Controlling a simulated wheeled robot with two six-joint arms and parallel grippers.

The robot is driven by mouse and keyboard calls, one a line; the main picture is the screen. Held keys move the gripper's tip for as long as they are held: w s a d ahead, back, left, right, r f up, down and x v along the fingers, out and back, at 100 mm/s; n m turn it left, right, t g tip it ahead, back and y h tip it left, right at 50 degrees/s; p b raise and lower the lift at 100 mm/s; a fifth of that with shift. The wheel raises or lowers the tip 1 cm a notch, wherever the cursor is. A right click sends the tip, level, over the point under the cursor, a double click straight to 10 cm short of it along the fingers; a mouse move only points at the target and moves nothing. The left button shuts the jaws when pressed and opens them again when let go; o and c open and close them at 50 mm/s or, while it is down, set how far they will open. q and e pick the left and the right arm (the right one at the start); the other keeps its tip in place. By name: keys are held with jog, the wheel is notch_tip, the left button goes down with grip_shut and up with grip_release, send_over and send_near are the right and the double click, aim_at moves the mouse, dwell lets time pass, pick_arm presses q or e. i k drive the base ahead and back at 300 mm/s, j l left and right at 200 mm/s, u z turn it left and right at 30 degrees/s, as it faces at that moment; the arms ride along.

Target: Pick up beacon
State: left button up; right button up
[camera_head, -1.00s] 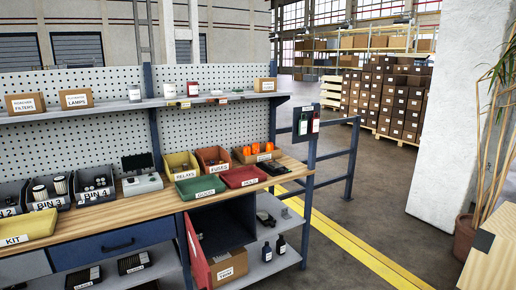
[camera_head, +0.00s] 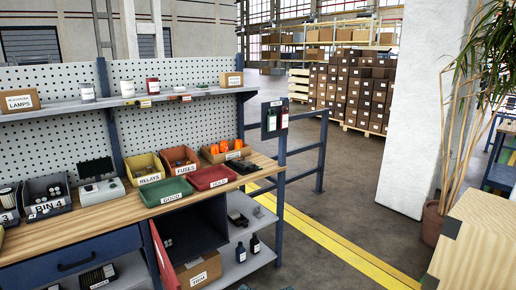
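Several orange beacons (camera_head: 225,146) stand in a cardboard box (camera_head: 211,157) at the back right of the wooden workbench (camera_head: 130,207). The box has a white label on its front, too small to read surely. Only the upper parts of the beacons show above the box rim.
A dark flat object (camera_head: 243,167) lies at the right end. Open floor (camera_head: 350,190) spreads right, before a wooden crate (camera_head: 480,245).

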aim_at(224, 144)
jog(key=i+z, duration=0.25)
jog(key=i, duration=0.2)
jog(key=i+j+z, duration=0.2)
jog(key=i, duration=0.25)
jog(key=i+z, duration=0.25)
jog(key=i, duration=0.2)
